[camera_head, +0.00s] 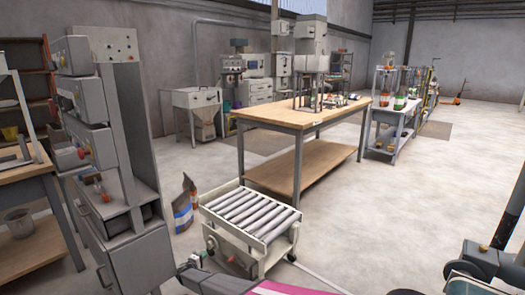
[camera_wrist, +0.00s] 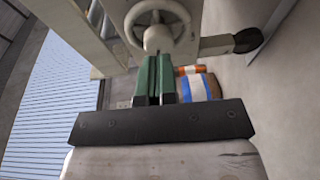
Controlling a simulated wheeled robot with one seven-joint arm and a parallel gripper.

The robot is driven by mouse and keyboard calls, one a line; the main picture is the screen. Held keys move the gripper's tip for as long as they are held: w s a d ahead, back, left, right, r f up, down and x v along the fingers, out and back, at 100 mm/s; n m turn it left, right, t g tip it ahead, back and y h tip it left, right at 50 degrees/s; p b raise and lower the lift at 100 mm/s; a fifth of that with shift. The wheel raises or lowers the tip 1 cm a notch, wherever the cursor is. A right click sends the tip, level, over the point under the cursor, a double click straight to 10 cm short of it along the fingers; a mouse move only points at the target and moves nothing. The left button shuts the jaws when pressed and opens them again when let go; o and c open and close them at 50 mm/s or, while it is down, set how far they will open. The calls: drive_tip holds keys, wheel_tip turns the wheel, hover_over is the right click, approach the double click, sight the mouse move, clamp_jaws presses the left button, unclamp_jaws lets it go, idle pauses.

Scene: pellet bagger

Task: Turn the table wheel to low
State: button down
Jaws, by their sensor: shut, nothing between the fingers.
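The table wheel (camera_wrist: 158,25) is a pale round handwheel with a hub and spokes. It fills the upper middle of the wrist view, on the pale frame of the low roller table (camera_head: 250,212). My gripper (camera_wrist: 154,62) has two green fingers, shut with nothing between them. The fingertips point at the wheel's lower part and overlap its hub in the picture. I cannot tell whether they touch it. In the head view the wheel's side of the table is small and partly hidden by my arm, so the wheel's setting cannot be read.
A dark-knobbed lever (camera_wrist: 246,40) sticks out right of the wheel. An orange, white and blue bag (camera_head: 183,205) stands on the floor by the roller table. A grey machine (camera_head: 138,245) is close on the left. A wooden workbench (camera_head: 262,115) stands behind; open floor lies to the right.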

sight(212, 243)
drive_tip(key=w+d, duration=0.2)
drive_tip(key=w+d+f, duration=0.1)
drive_tip(key=w, duration=0.1)
drive_tip(key=shift+d, duration=0.35)
idle(0.5)
